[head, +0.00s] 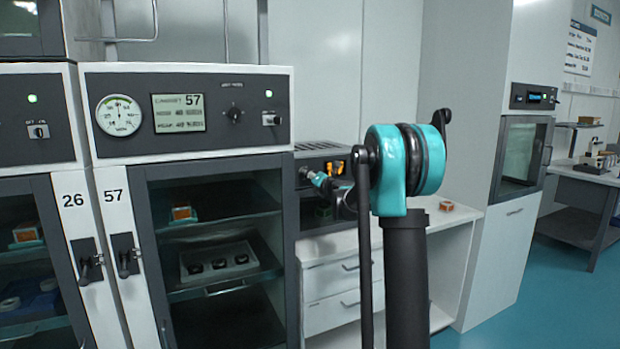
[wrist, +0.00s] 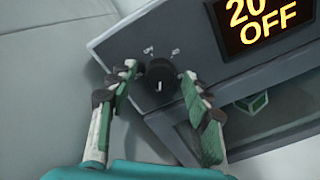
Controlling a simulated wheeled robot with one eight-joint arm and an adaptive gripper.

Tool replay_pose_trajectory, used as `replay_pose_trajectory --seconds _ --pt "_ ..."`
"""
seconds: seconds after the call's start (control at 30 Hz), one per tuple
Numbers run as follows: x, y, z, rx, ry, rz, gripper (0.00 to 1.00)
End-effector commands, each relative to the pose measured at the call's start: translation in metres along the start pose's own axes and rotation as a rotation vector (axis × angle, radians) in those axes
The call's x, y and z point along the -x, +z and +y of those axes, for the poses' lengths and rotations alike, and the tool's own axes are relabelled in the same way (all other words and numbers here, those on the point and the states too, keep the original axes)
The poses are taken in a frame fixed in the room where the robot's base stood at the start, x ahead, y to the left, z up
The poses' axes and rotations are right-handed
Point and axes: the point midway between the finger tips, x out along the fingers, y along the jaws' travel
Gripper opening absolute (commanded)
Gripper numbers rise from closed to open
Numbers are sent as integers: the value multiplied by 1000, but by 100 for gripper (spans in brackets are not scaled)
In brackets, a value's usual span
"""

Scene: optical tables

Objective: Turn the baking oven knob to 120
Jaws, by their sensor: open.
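The baking oven (head: 322,152) is the small dark unit on the white bench, partly behind my arm in the head view. Its orange display (wrist: 262,22) reads 20 and OFF in the wrist view, with the top cut off. The round black knob (wrist: 159,82) is on the grey panel left of the display, with a small light mark on its lower face. My gripper (wrist: 159,73) is open, with one fingertip on each side of the knob. I cannot tell whether the fingertips touch it. In the head view my gripper (head: 316,178) is at the oven's panel.
Cabinet 57 (head: 119,205) stands left of the oven, its shelves holding a tray and small items. A small orange box (head: 446,206) lies on the bench to the right. Another oven (head: 527,150) is set in the tall white cabinet. Open blue floor (head: 540,270) is at right.

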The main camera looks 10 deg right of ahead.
Motion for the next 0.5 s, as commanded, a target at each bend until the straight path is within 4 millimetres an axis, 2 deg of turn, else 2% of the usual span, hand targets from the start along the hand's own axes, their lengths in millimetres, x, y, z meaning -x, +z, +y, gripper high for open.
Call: replay_pose_trajectory --seconds 0.17,0.5 --pt "25 1 0 0 -1 -1 50" --pt "92 0 0 0 -1 -1 50"
